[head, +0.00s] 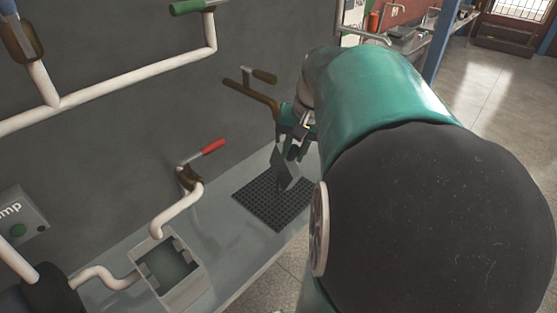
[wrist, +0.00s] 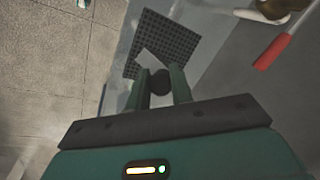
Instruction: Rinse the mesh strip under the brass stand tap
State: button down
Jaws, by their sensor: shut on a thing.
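My gripper (head: 294,150) is shut on a flat grey piece, the mesh strip (head: 283,168), which hangs below the fingers over a black grid (head: 257,205). In the wrist view, the strip (wrist: 147,61) sticks out ahead of the two green fingers (wrist: 159,88) with the grid behind it; its weave is too small to tell. The brass stand tap (head: 250,93), brownish with a short side handle, is on the left of my gripper and higher in the head view. My arm hides its lower part. No water shows.
A white pipe with a red-handled valve (head: 212,147) ends over a square basin (head: 148,283) left of the grid. The red handle also shows in the wrist view (wrist: 272,51). More white pipes and a pump box (head: 22,223) line the dark wall. Open floor lies right.

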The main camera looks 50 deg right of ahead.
jog(key=s+a, duration=0.4)
jog(key=shift+s+a, duration=0.35)
jog(key=shift+s, duration=0.05)
dwell(1.4)
